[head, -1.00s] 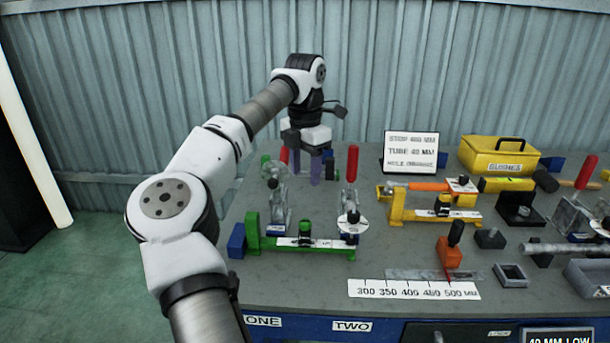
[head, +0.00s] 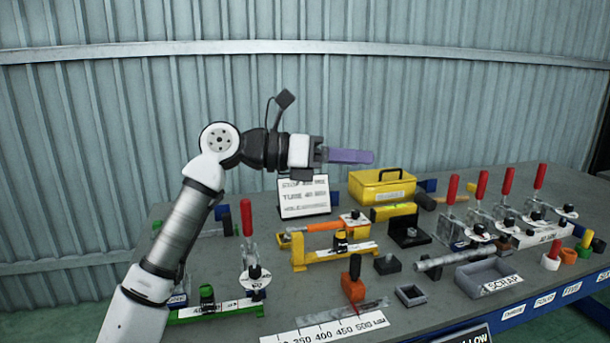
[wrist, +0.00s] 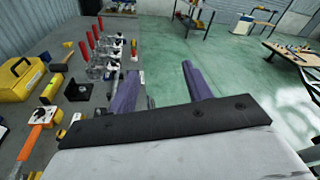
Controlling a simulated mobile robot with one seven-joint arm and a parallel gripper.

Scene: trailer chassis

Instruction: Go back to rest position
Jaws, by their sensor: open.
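My gripper (head: 350,156) is raised above the back of the workbench in the head view, its purple fingers pointing right and level. In the wrist view my gripper (wrist: 160,88) shows two purple fingers spread apart with nothing between them. It is open and empty. The fingers are clear of the things on the bench (head: 415,283). In the head view the two fingers overlap, so their gap is hidden there.
A white sign (head: 304,196) and a yellow toolbox (head: 382,187) stand below and beyond the gripper. Several red-handled clamps (head: 481,186) stand at the right. A yellow fixture (head: 335,256) and a grey scrap tray (head: 490,278) sit nearer. Green floor (wrist: 230,70) lies open beyond the bench.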

